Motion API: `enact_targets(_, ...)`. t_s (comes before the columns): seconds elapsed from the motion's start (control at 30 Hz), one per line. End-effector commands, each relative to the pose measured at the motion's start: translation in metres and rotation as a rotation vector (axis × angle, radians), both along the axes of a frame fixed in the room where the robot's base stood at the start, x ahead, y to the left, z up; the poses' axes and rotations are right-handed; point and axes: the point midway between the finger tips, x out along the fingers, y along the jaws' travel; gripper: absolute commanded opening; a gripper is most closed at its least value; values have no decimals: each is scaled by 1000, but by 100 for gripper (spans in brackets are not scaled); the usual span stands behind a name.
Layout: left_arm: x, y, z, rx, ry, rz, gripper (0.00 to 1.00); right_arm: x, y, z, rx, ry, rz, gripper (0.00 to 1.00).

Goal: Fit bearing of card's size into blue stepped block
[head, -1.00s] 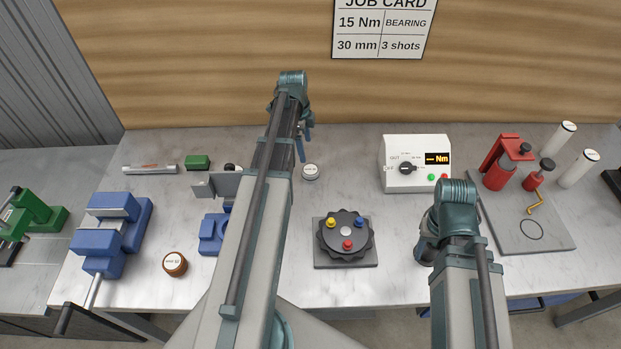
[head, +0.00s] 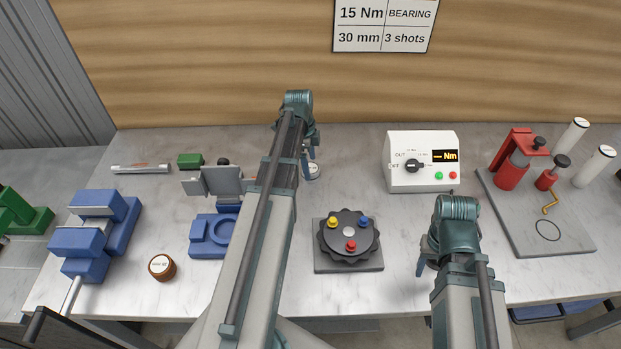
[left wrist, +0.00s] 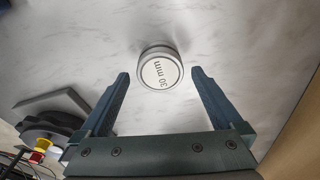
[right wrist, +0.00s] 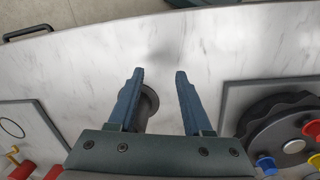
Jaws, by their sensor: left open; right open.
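The 30 mm bearing (left wrist: 160,71) is a short pale metal cylinder lying on the bench, its label facing up in the left wrist view. In the head view the bearing (head: 314,172) is partly hidden by my left gripper (head: 309,150). My left gripper (left wrist: 159,73) is open, with its fingertips on either side of the bearing and nothing held. The blue stepped block (head: 201,244) has a round recess and is partly covered by my left arm. My right gripper (right wrist: 158,72) is open and empty above the bench. The job card (head: 385,25) reads bearing 30 mm.
A brown round piece (head: 162,267) lies left of the block, by a blue vise (head: 95,235). A dark knobbed turntable (head: 349,245) stands mid-bench. A torque box (head: 422,178) stands behind. A grey round piece (right wrist: 149,100) sits under a right finger. A red-fixture board (head: 540,230) lies right.

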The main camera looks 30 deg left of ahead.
Motion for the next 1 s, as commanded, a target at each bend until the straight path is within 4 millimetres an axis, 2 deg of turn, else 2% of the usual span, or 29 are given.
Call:
enact_targets(0.03,0,-1,-11,0,0,0,100,0,0,-11,0,0,0,50)
enact_targets(0.1,1,-1,-14,0,0,0,100,0,0,-14,0,0,0,50)
enact_targets(0.37,1,-1,-12,0,0,1,98,0,0,-12,0,0,0,50)
enact_targets(0.9,1,-1,-12,0,0,1,1,0,0,-12,0,0,0,50)
enact_targets(1.0,1,-1,-12,0,0,1,0,0,0,-12,0,0,0,50)
